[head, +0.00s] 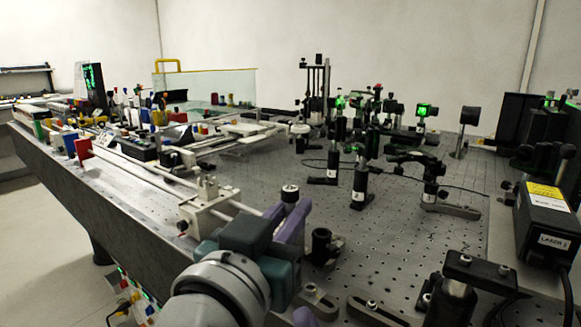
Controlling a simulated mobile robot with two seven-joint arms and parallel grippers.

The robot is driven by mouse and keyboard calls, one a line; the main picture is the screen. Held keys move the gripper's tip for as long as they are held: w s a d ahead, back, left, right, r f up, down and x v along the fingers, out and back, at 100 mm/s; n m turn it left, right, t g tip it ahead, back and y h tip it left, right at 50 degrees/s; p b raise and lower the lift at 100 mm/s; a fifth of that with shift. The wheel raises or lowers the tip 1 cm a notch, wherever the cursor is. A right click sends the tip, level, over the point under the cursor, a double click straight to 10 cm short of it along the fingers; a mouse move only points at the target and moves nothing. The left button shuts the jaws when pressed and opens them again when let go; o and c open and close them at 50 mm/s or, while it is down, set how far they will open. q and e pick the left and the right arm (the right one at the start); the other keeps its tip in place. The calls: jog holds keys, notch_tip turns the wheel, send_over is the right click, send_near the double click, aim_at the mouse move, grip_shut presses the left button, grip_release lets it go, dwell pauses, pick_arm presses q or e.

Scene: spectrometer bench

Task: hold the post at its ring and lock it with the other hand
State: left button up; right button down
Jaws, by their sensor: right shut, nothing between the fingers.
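The post (290,192) is a dark cylinder with a pale round top, upright left of centre. My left gripper (287,215), with a teal and dark body and purple fingers, is at the post, with a finger on either side just below its top. It looks shut on the post. The gripper hides the post's lower part, and its ring cannot be made out. My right gripper (305,317) shows only as a bit of purple at the bottom edge, below the left one. It is shut and empty, apart from the post.
A short black holder (322,246) stands just right of the post. A white rail carriage (207,205) is close on the left. Clamps (372,306) and a black mount (470,272) stand at the front right. A laser box (547,222) is at the right. Bare breadboard (400,245) lies between.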

pick_arm(q)
jog(key=o, duration=0.5)
jog(key=shift+s, duration=0.1)
